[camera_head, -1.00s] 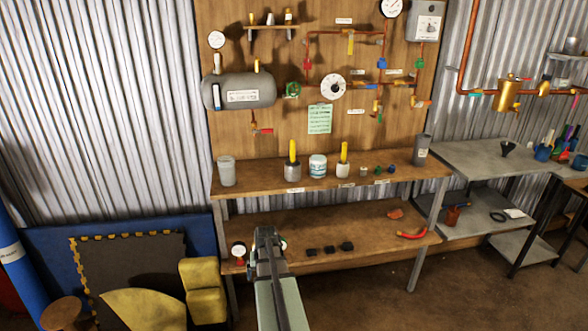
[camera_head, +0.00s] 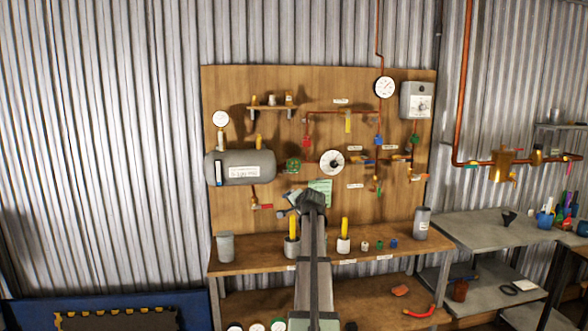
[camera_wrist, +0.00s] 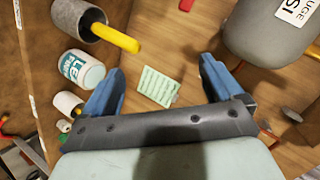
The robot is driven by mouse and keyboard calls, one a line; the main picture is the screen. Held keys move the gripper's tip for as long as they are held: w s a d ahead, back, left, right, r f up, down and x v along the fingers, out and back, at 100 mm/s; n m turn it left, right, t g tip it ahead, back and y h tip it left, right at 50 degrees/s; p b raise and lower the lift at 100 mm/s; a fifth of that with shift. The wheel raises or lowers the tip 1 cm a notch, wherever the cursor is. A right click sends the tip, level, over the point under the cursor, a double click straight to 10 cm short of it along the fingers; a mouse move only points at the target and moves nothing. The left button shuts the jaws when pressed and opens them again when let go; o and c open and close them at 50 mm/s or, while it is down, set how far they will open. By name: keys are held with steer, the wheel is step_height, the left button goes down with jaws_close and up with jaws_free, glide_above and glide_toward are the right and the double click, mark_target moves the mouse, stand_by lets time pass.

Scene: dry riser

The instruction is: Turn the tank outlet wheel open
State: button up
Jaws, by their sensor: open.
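The tank outlet wheel, a green handwheel (camera_head: 293,166), is on the wooden panel just right of the grey tank (camera_head: 240,167). The tank's end also shows at the upper right of the wrist view (camera_wrist: 262,32). I cannot make out the wheel in the wrist view. My gripper (camera_head: 286,204) is below the wheel in the head view, in front of the panel. In the wrist view its blue fingers (camera_wrist: 162,68) are spread apart with nothing between them but the panel and a green note beyond. My arm hides part of the shelf and the panel's lower middle.
A white dial (camera_head: 331,162) is right of the wheel. A red-handled valve (camera_head: 262,206) hangs below the tank. On the shelf (camera_head: 262,257) stand yellow-handled tools in cups; a white jar (camera_wrist: 83,70) shows in the wrist view. The green note (camera_wrist: 157,86) is on the panel.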

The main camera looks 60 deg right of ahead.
steer(key=w+d+r+m+t+h, duration=0.2)
steer(key=w+d+r+m, duration=0.15)
steer(key=r+m, duration=0.25)
steer(key=m+h, duration=0.3)
steer(key=m, duration=0.9)
glide_toward(294, 166)
steer(key=shift+t, duration=0.4)
steer(key=x, duration=1.1)
steer(key=shift+s+d+f, duration=0.15)
steer(key=shift+s+f, duration=0.05)
steer(key=shift+f, duration=0.1)
steer(key=c, duration=1)
steer(key=shift+o, duration=0.2)
